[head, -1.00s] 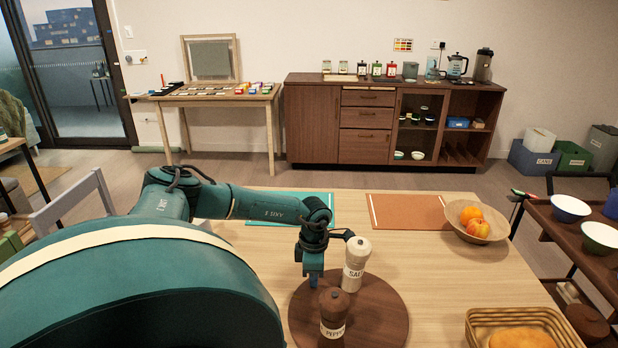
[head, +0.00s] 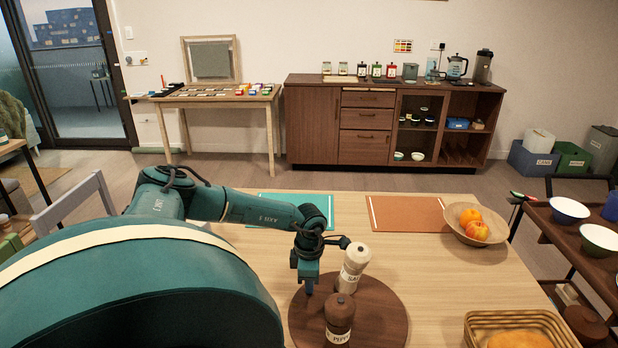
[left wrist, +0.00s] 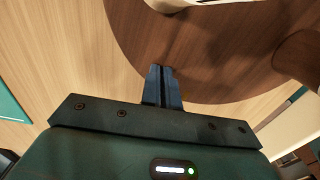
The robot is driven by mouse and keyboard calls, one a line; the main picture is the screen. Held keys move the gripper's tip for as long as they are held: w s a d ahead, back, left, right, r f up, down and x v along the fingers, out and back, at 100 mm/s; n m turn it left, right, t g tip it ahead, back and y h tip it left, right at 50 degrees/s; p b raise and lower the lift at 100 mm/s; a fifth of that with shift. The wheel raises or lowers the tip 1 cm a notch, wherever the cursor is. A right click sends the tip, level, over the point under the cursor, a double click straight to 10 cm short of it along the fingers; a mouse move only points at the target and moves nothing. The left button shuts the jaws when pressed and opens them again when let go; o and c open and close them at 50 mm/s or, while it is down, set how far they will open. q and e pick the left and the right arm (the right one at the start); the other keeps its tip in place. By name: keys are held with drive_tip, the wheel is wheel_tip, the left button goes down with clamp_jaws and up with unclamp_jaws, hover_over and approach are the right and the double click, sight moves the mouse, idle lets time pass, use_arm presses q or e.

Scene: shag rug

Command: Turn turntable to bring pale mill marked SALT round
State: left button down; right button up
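The round dark wooden turntable (head: 385,305) lies on the table in front of me. The pale mill marked SALT (head: 354,262) stands on its far part and looks slightly tilted in the head view. A brown mill marked PEPPER (head: 340,312) stands on its near part. My left gripper (head: 308,288) is over the turntable's left part, left of both mills. In the left wrist view its fingers (left wrist: 163,72) are together with nothing between them, at the turntable's rim (left wrist: 215,98). I cannot tell whether they touch it. My right gripper is out of view.
A bowl of fruit (head: 453,214) stands at the table's right, and a wicker basket (head: 478,322) at the near right. A teal mat (head: 270,197) and an orange mat (head: 400,222) lie behind the turntable.

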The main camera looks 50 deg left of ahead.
use_arm(q)
drive_tip(key=shift+s+a+f, duration=0.15)
drive_tip(key=shift+s+a, duration=0.1)
drive_tip(key=shift+s, duration=0.05)
drive_tip(key=shift+w+r+p, duration=0.1)
drive_tip(key=shift+r+p, duration=0.7)
drive_tip(key=shift+p, duration=0.05)
wheel_tip(320, 180, up, 2)
drive_tip(key=shift+w+d+r+p, duration=0.1)
drive_tip(key=shift+r+p, duration=0.05)
drive_tip(key=shift+p, duration=0.65)
drive_tip(key=shift+r+p, duration=1.3)
drive_tip(key=shift+r, duration=0.35)
drive_tip(key=shift+d, duration=0.1)
